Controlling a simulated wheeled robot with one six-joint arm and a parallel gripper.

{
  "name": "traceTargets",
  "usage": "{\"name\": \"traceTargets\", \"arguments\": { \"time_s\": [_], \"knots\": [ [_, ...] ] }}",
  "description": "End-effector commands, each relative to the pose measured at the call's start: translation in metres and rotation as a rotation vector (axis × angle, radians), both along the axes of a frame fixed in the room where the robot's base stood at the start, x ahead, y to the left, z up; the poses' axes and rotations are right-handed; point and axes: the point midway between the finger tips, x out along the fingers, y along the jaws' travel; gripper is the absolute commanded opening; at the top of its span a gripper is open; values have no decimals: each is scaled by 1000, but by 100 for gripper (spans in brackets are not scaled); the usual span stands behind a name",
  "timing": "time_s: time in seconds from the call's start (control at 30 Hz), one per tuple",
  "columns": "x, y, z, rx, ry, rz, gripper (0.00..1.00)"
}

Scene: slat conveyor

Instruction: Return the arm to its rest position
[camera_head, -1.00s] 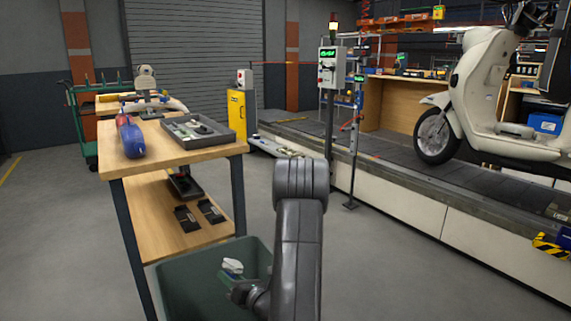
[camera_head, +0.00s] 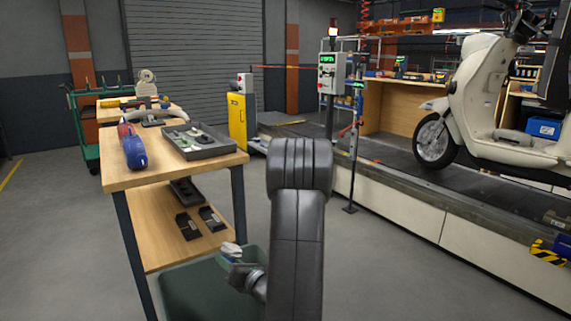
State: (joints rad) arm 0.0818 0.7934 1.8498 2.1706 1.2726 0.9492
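My dark grey arm rises from the bottom centre, its thick rounded joint above. My gripper (camera_head: 238,262) is partly visible left of the arm, low in front of the wooden table's shelf. A small pale and green shape shows at its end. The arm hides part of it, and it is too small to tell whether the fingers are open, shut or holding something. A dark green bin-like shape (camera_head: 205,296) is below it at the bottom edge.
The wooden table (camera_head: 150,167) on the left carries a grey tray (camera_head: 205,151) and a blue-red tool (camera_head: 133,150). Its lower shelf (camera_head: 160,235) holds dark parts. On the right, a cream scooter (camera_head: 472,100) stands on the conveyor (camera_head: 400,170). Bare floor lies between them.

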Motion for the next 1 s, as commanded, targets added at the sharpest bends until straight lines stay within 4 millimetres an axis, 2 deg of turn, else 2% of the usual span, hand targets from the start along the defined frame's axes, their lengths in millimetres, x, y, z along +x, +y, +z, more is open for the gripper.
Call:
{"name": "traceTargets", "arguments": {
  "time_s": [0.23,0.37,0.87,0.93,1.0],
  "knots": [
    [0,0,-1,1,1,0,30],
    [0,0,-11,0,2,0,30],
    [0,0,-107,0,2,0,30],
    [0,0,-84,0,-3,0,30],
    [0,0,-74,-1,-3,-1,30]
  ]
}}
